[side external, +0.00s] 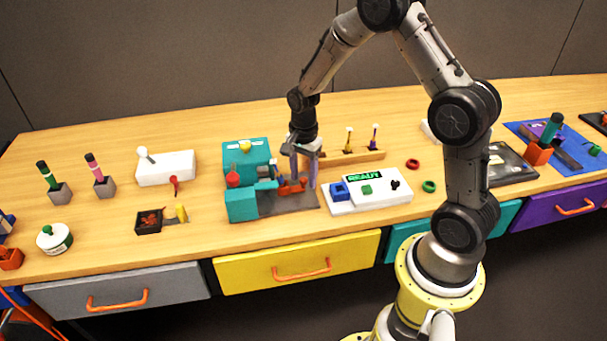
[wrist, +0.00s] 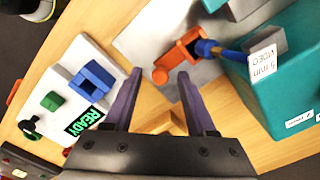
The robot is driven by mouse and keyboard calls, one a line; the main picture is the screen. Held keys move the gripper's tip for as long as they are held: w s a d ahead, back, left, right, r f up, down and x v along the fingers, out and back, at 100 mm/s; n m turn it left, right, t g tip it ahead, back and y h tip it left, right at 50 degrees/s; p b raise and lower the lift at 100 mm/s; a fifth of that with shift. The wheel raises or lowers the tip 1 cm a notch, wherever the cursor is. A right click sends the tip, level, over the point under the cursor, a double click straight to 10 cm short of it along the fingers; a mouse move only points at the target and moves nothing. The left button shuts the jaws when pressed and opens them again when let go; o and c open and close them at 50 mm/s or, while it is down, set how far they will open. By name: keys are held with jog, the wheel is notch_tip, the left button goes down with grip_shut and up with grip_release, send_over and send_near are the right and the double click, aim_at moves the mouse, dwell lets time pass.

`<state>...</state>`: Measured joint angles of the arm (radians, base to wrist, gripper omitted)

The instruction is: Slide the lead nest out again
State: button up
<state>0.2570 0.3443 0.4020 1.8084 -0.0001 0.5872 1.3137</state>
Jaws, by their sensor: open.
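The lead nest appears to be the orange piece (side external: 288,188) on a grey plate (side external: 292,204) in front of the teal machine (side external: 240,205). In the wrist view this orange piece (wrist: 187,47) has a hollow block and a rounded knob, and a blue part (wrist: 212,47) meets the block. My gripper (side external: 304,182) is low over the plate, beside the orange piece. In the wrist view my gripper (wrist: 160,73) is open, and the knob shows between its fingertips. No grip on it is visible; whether a finger touches it I cannot tell.
A white panel (side external: 385,197) reading READY, with a blue block, stands right of the plate. A wooden rack (side external: 352,160) with upright tools stands behind it. The teal machine has a red knob (side external: 233,180). Red and green rings (side external: 429,186) lie farther right.

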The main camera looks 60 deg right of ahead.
grip_shut()
jog(key=shift+r, duration=0.1)
dwell(1.3)
